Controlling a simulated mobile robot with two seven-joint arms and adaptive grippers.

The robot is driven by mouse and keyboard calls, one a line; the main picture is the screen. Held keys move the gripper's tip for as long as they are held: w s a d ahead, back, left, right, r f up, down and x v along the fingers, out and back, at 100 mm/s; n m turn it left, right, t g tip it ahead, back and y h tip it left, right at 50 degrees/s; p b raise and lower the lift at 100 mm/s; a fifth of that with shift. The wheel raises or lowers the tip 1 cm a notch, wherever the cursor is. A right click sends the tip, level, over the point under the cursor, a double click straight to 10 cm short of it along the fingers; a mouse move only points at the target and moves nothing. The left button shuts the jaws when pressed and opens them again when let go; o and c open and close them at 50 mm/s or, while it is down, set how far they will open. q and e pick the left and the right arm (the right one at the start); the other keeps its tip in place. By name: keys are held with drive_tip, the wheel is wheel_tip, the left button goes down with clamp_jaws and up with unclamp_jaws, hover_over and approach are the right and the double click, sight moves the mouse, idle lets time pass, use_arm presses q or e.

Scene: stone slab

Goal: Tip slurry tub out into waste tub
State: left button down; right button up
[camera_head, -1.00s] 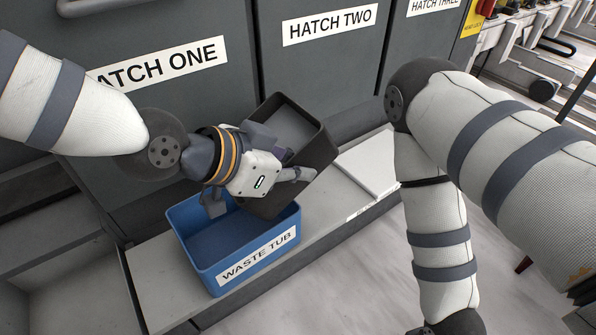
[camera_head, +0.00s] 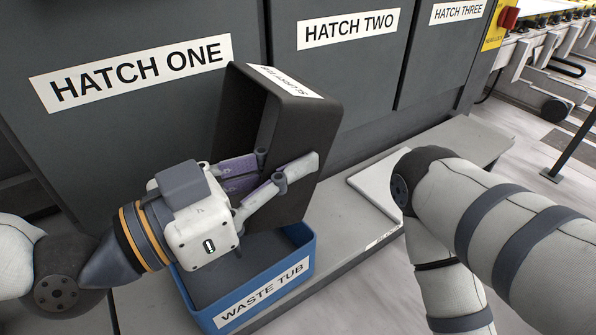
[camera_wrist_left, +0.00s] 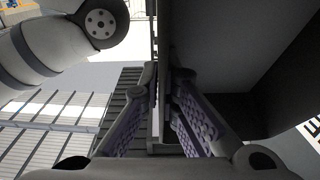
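The slurry tub (camera_head: 300,140) is a dark grey box, turned steeply over with its label upside down at the top. It is above the blue waste tub (camera_head: 295,285), over its back right part. My left gripper (camera_head: 285,172) is closed on the slurry tub's wall; its purple-padded fingers (camera_wrist_left: 155,120) also show in the left wrist view beside the grey tub (camera_wrist_left: 220,60). The waste tub stands upright on the ledge, partly hidden by the gripper. A dark grey surface shows inside it; I cannot tell whether it is slurry. My right gripper is out of view.
The stone-grey ledge (camera_head: 345,245) runs along the hatch fronts (camera_head: 130,75). A pale flat slab (camera_head: 375,190) lies on it right of the tubs. My right arm hangs at the right, close to that slab. Machinery (camera_head: 545,70) stands at the far right.

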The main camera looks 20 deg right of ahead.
sight(267, 158)
use_arm(q)
drive_tip(key=h+b, duration=0.1)
drive_tip(key=a+t+h+b, duration=0.1)
drive_tip(key=a+r+h+b, duration=0.1)
drive_tip(key=b, duration=0.1)
drive_tip(key=shift+s+a, duration=0.2)
drive_tip(key=shift+s, duration=0.15)
drive_tip(key=a+h+b, duration=0.1)
drive_tip(key=t+h+b, duration=0.1)
drive_tip(key=b, duration=0.1)
drive_tip(key=shift+s+a+r, duration=0.2)
drive_tip(key=shift+s+a, duration=0.1)
drive_tip(key=shift+a, duration=0.05)
drive_tip(key=shift+a+r+h+b, duration=0.25)
drive_tip(key=shift+h+b, duration=0.15)
drive_tip(key=shift+b, duration=0.35)
drive_tip(key=shift+s+a+r, duration=0.1)
drive_tip(key=shift+s+a, duration=0.05)
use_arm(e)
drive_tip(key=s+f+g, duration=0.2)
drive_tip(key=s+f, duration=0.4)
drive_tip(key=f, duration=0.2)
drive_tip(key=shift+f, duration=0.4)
use_arm(q)
drive_tip(key=shift+t, duration=0.3)
